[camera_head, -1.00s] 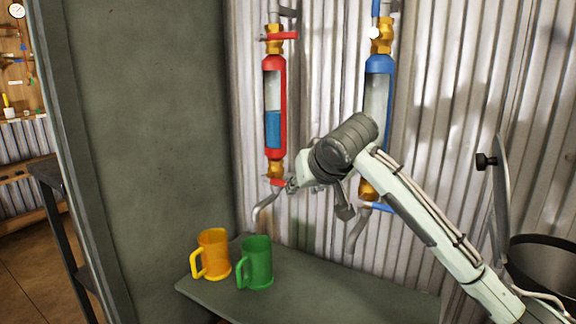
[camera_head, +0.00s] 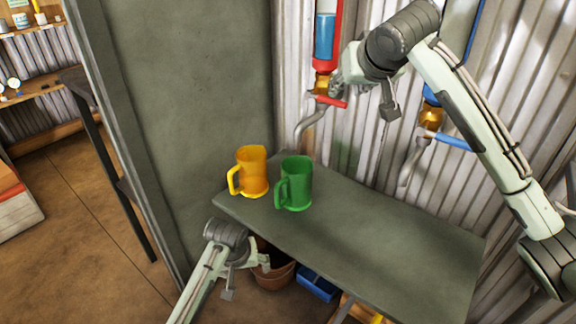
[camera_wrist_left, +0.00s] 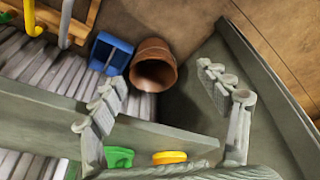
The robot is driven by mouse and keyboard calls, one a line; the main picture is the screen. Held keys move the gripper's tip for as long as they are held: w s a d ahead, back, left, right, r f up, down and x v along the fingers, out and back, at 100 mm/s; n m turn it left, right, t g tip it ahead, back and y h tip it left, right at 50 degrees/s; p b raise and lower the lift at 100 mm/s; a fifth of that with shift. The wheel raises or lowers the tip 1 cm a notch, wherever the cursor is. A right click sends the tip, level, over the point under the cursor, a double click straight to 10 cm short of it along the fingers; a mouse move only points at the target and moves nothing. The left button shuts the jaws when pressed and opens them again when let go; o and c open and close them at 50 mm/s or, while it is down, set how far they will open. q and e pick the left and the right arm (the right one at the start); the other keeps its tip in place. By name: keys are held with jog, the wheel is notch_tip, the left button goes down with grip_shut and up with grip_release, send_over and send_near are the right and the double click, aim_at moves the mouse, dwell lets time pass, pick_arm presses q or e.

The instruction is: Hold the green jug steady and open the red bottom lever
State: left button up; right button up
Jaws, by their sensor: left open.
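The green jug (camera_head: 296,184) stands upright on the grey shelf (camera_head: 400,240), its handle to the left, beside a yellow jug. My left gripper (camera_head: 245,280) is open and empty, low in front of the shelf's left end, apart from the jug. In the left wrist view the green jug (camera_wrist_left: 118,157) shows only in part, past the lower finger area. The red bottom lever (camera_head: 331,101) sits under the red-and-blue tube (camera_head: 325,45). My right gripper (camera_head: 362,98) looks open, with one finger close to the lever; I cannot tell whether they touch.
The yellow jug (camera_head: 252,172) stands just left of the green one. A blue lever (camera_head: 455,142) is further right. A grey panel (camera_head: 180,90) rises left of the shelf. A terracotta pot (camera_head: 274,272) and blue bin (camera_head: 318,284) lie below. The shelf's right part is clear.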

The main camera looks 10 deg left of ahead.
pick_arm(q)
jog(key=w+d+r, duration=0.2)
jog(key=w+r, duration=0.1)
jog(key=w, duration=0.1)
jog(key=w+d+r+n, duration=0.1)
jog(key=w+d+r, duration=0.1)
jog(key=w+r, duration=0.1)
jog(key=w+d+r+n, duration=0.1)
jog(key=w+d+r, duration=0.1)
jog(key=w+r, duration=0.1)
jog(key=shift+w+r+t, duration=0.15)
jog(key=shift+w+t, duration=0.15)
jog(key=shift+w, duration=0.6)
jog(key=n+y, duration=0.1)
jog(key=n, duration=0.1)
send_near(283, 179)
notch_tip(283, 179, down, 5)
jog(key=w+d, duration=0.1)
jog(key=shift+w+a+r+n+y, duration=0.25)
jog(key=shift+w+a+n+y, duration=0.15)
jog(key=shift+n+y, duration=0.15)
jog(key=shift+w+a+g, duration=0.1)
jog(key=shift+g, duration=0.3)
jog(key=x, duration=0.7)
jog(key=shift+a+f, duration=0.25)
jog(key=shift+y, duration=0.25)
